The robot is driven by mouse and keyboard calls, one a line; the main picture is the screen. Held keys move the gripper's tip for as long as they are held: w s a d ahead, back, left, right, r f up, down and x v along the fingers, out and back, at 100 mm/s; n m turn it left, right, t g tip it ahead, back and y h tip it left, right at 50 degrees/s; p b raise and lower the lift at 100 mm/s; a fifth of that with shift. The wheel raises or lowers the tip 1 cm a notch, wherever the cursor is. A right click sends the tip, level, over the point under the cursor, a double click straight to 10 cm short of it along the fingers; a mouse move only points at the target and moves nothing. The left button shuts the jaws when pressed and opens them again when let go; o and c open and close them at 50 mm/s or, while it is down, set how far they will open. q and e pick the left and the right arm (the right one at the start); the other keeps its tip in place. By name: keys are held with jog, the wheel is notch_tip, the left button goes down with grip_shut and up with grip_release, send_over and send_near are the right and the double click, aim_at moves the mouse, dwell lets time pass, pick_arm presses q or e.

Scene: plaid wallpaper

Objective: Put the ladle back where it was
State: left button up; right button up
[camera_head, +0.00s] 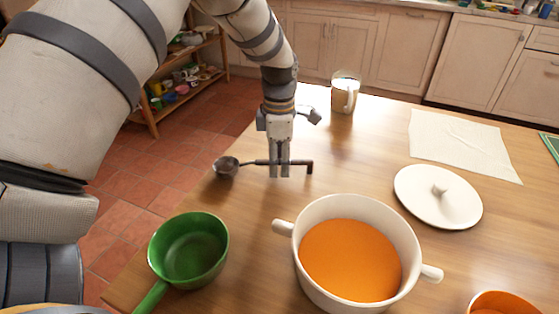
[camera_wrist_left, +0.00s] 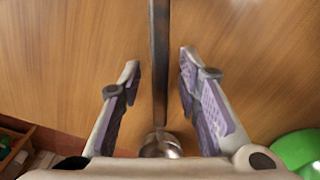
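The ladle has a grey metal bowl (camera_head: 227,166) at the table's left edge and a dark handle (camera_head: 300,163) extending to the right. In the left wrist view the handle (camera_wrist_left: 160,60) runs down the middle to the shiny bowl (camera_wrist_left: 161,145). My left gripper (camera_head: 279,174) points down over the handle. Its fingers (camera_wrist_left: 160,80) stand apart on both sides of the handle, with gaps between. The ladle appears to lie on the table, but its exact contact is hard to see. My right gripper is not in view.
A white pot of orange soup (camera_head: 350,260) stands in front. A green saucepan (camera_head: 189,250) is at the left, a white lid (camera_head: 438,195) and a cloth (camera_head: 461,144) at the right. An orange bowl (camera_head: 503,303) is front right.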

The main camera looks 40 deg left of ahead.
pick_arm(q)
notch_tip(320, 180, up, 12)
jog(key=shift+p, duration=0.4)
